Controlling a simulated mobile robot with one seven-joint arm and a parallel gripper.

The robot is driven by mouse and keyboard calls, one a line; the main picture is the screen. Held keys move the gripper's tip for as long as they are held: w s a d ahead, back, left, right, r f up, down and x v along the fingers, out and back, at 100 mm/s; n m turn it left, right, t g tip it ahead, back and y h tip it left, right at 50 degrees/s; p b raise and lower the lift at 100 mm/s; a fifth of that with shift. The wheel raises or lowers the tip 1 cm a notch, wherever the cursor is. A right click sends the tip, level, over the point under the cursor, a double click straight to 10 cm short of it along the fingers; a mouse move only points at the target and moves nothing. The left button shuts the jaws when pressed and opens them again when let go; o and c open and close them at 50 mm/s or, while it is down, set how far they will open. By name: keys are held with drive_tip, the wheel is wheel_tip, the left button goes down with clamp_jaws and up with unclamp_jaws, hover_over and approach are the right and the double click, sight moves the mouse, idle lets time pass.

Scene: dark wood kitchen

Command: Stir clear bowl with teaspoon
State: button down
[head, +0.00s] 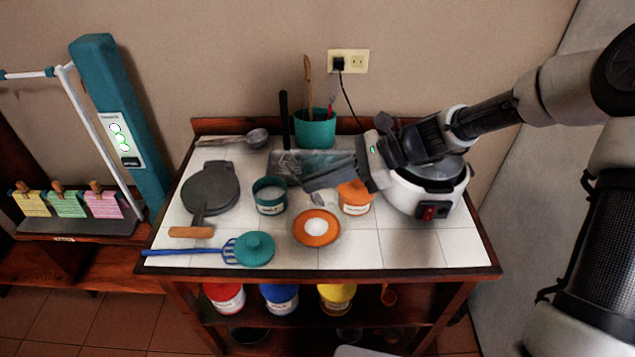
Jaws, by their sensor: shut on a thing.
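My gripper (306,181) reaches in from the right over the middle of the tiled tabletop, its fingers pointing left. It is shut on what looks like the teaspoon (318,200). Only a small grey spoon end shows below the fingers; the rest is hidden. I cannot clearly make out the clear bowl. A transparent, glassy shape (287,161) lies behind the fingers, partly covered by them, and I cannot tell whether it is the bowl or a tray.
A teal canister (269,207) and an orange canister (355,208) flank the fingers. An orange dish (334,236) lies in front. A white appliance (405,197) stands right, a dark pan (211,185) left. A teal pot (315,135) holds utensils. The front right tiles are clear.

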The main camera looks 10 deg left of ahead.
sight(317, 197)
drive_tip(key=shift+f+b, duration=2.1)
drive_tip(key=shift+f, duration=0.3)
drive_tip(key=shift+f+b, duration=1)
drive_tip(key=shift+f, duration=1.35)
drive_tip(key=shift+w, duration=0.1)
